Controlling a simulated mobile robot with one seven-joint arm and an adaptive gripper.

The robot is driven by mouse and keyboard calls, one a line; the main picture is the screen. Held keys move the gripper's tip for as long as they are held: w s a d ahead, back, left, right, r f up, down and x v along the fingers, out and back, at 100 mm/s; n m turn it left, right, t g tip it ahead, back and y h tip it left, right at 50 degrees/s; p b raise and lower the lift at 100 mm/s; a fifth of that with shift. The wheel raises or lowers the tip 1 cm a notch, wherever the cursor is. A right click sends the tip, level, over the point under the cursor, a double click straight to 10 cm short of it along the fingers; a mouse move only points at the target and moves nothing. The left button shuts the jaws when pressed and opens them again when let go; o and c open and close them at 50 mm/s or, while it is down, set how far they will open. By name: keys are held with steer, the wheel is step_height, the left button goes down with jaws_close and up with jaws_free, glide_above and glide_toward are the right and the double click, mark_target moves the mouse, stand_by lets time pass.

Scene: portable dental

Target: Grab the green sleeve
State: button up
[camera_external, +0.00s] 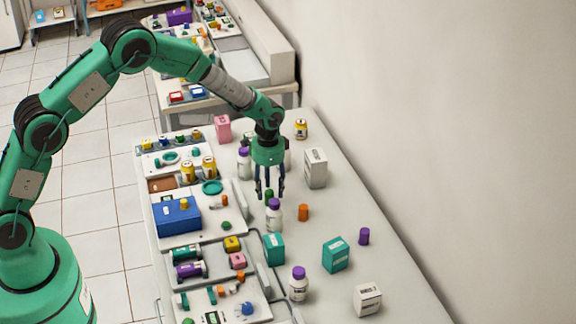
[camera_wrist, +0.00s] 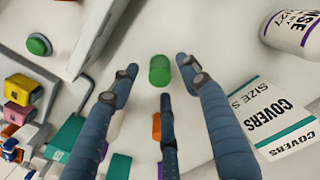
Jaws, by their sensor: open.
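The green sleeve (camera_wrist: 160,70) is a small green cylinder, seen from above in the wrist view between the tips of my gripper (camera_wrist: 160,84). In the external view a bit of green (camera_external: 268,193) shows between the fingers of my gripper (camera_external: 269,192), just behind a purple-capped white bottle (camera_external: 274,216). My gripper points down, its three blue-grey fingers spread around the sleeve. The fingers are open, with a gap to the sleeve on the left and right sides. Its lower part is hidden in the external view.
An orange cylinder (camera_external: 303,212) stands to the right, with a white box (camera_external: 315,168) behind it. A teal-and-white covers box (camera_wrist: 268,118) lies close at right in the wrist view. A blue box (camera_external: 177,217) sits on the white trays at left. The table's right side is mostly clear.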

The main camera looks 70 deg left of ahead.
mark_target(269, 192)
steer(key=shift+f+b, duration=0.3)
steer(key=shift+f, duration=1.5)
steer(key=shift+c, duration=0.3)
steer(key=c, duration=0.7)
